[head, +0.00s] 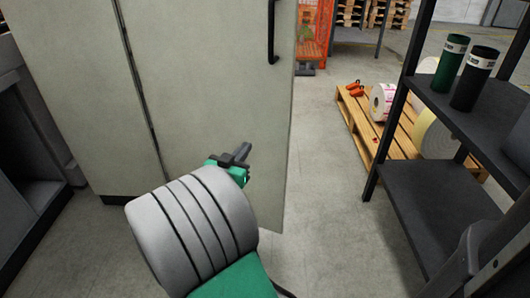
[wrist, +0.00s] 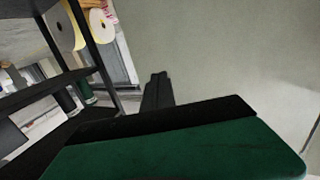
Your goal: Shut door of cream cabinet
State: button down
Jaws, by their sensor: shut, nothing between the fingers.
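The cream cabinet (head: 85,85) stands at the left in the head view. Its door (head: 215,70) hangs open, with its free edge at the right standing out over the floor. A black bar handle (head: 272,30) is near the top of that edge. My gripper (head: 244,152) is shut and empty, in front of the lower part of the door's outer face. In the wrist view the fingers (wrist: 157,90) are beside the pale door surface (wrist: 220,55). Whether they touch it I cannot tell. The cabinet's inside is hidden.
A dark shelf rack (head: 440,190) with green and black rolls (head: 475,75) stands at the right. A wooden pallet (head: 360,125) with label rolls lies behind it. Bare floor (head: 325,200) lies between door and rack. A dark frame (head: 40,150) is at the far left.

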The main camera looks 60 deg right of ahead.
jog(key=b, duration=0.2)
send_near(268, 120)
jog(key=shift+h, duration=0.3)
jog(key=d, duration=0.6)
jog(key=shift+w+d+f, duration=0.15)
jog(key=shift+d+f, duration=0.15)
jog(key=shift+d, duration=0.1)
jog(key=shift+w+d+p, duration=0.1)
jog(key=shift+p, duration=0.2)
